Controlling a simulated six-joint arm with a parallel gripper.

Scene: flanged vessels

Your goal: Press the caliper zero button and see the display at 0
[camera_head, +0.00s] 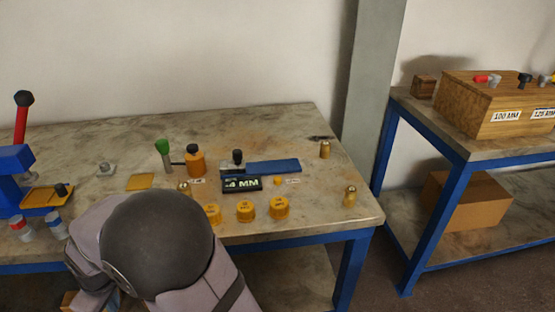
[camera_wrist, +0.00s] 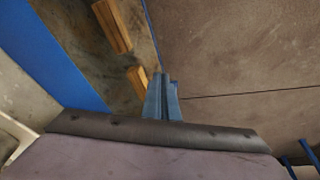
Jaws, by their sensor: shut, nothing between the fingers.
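In the head view, a dark display (camera_head: 242,184) stands on the table and shows lit characters ending in "4 MM"; its first characters are unclear. A blue bar (camera_head: 273,167) lies just behind it, with a small dark-topped post (camera_head: 237,157) at its left end. A small orange button (camera_head: 277,181) is right of the display, beside a small white label (camera_head: 292,181) too small to read. My gripper (camera_wrist: 163,97) shows in the wrist view, its blue-grey fingers shut and empty, apart from the display and button. In the head view my arm hides it.
Several yellow cylinders (camera_head: 246,210) stand in front of the display. An orange bottle (camera_head: 195,163) and a green-topped post (camera_head: 164,152) stand to its left. Brass pieces (camera_head: 349,196) stand at right. A wooden box (camera_head: 498,105) sits on the right-hand bench.

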